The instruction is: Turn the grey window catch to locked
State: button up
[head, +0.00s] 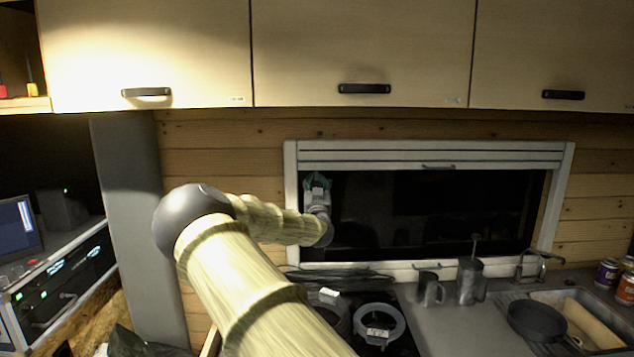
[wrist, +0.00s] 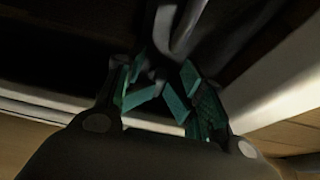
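The window (head: 430,205) has a pale frame and dark glass and is set in the wood wall. My gripper (head: 318,180) is at the upper left of the glass, by the left side of the frame. In the wrist view its teal-padded fingers (wrist: 164,72) are apart, with a gap between the tips. A curved grey piece (wrist: 182,32), apparently the catch, lies just beyond the fingertips. A dark end shows near the gap, but I cannot tell whether the fingers touch it. In the head view the catch is not distinguishable behind my gripper.
Cabinets (head: 360,50) hang above the window. Below it, the counter (head: 440,318) holds a mug (head: 430,290), a metal pot (head: 470,283), a hob (head: 378,325) and a sink (head: 590,320) with a dark pan (head: 537,320). A grey post (head: 140,220) stands at the left.

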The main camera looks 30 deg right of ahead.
jog(key=shift+s+a+r, duration=0.1)
jog(key=shift+s, duration=0.1)
jog(key=c, duration=0.6)
jog(key=shift+r, duration=0.15)
grip_shut()
jog(key=shift+n+b, duration=0.3)
jog(key=shift+b, duration=0.15)
jog(key=shift+s+d+r+n+g+y+b, duration=0.25)
jog(key=shift+n+y+b, duration=1.3)
jog(key=shift+n, duration=1.85)
jog(key=shift+s+d+r+n+y+b, duration=0.1)
jog(key=shift+r+n+y+b, duration=0.2)
jog(key=shift+n+y+b, duration=2.2)
jog(key=shift+s+d+r+n+g+y+b, duration=0.25)
jog(key=shift+n+b, duration=0.7)
jog(key=shift+n, duration=3.35)
jog(key=shift+r, duration=0.15)
